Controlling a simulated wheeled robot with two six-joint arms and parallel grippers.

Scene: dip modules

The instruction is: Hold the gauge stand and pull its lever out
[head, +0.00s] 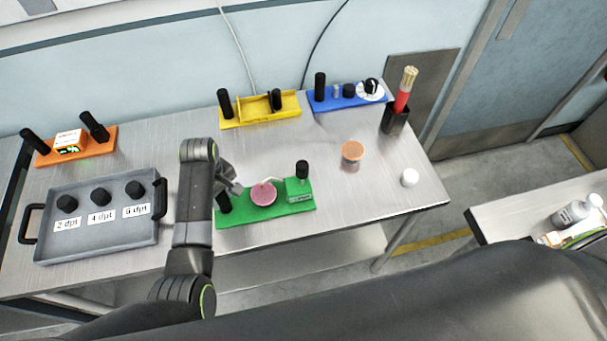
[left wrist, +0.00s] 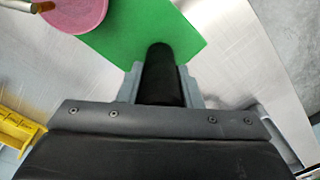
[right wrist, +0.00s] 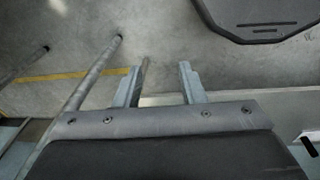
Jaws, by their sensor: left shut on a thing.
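The gauge stand has a green base (head: 265,214) on the front middle of the steel table, with a pink round disc (head: 263,194), a small grey-green block and black upright posts (head: 302,168). My left gripper (head: 229,192) is at the stand's left end, shut on a black post (left wrist: 158,75). The left wrist view shows the post between the fingers, with the green base (left wrist: 150,25) and part of the pink disc (left wrist: 75,12) beyond. I cannot tell which part is the lever. My right gripper (right wrist: 160,85) is open and empty above the floor, away from the table.
A grey tray (head: 100,245) with several black knobs is at the left. Orange (head: 85,152), yellow (head: 262,117) and blue (head: 345,104) modules stand along the back. An orange-topped jar (head: 352,155), a white cap (head: 409,177) and a black brush holder (head: 394,121) are at the right.

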